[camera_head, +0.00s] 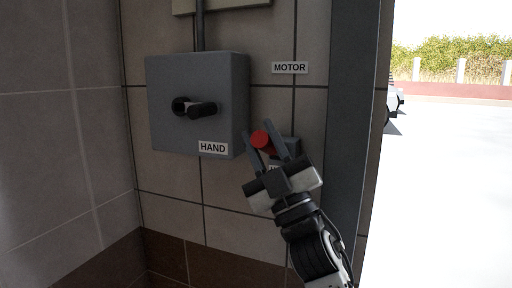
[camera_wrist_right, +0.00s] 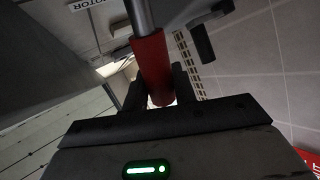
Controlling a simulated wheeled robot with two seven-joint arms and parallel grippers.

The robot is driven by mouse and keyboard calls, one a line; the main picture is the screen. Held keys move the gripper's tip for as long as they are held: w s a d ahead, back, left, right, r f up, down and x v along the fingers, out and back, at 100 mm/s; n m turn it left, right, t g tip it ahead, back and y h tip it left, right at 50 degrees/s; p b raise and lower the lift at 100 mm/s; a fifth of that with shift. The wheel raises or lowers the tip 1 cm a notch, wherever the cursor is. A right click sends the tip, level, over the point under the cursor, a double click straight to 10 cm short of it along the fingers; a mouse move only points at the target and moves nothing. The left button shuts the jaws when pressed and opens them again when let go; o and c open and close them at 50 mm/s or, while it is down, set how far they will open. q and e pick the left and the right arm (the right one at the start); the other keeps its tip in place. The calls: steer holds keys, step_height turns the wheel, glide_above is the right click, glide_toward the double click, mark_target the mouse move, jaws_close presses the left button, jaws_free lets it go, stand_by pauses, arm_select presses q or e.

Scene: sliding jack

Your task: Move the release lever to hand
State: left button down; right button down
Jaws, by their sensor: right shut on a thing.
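The release lever shows as a red round end (camera_head: 261,139) in the head view. In the right wrist view its red grip (camera_wrist_right: 153,68) sits on a metal rod. My right gripper (camera_head: 265,146) is shut on the red grip, with one finger on each side of it. The sign reading HAND (camera_head: 213,148) is at the lower right of the grey box, left of the lever. The sign reading MOTOR (camera_head: 290,68) is on the wall above the lever. My left gripper is not in view.
The grey box (camera_head: 172,122) on the tiled wall carries a dark crank-like part (camera_head: 203,110) that sticks out. A small grey block (camera_head: 291,146) with a partly hidden label is behind my right gripper. A dark door post (camera_head: 352,110) stands to the right, with open ground beyond.

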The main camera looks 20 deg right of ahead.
steer(key=shift+f+y, duration=0.15)
steer(key=shift+y, duration=0.15)
steer(key=c, duration=1.1)
jaws_free()
steer(key=shift+c, duration=0.2)
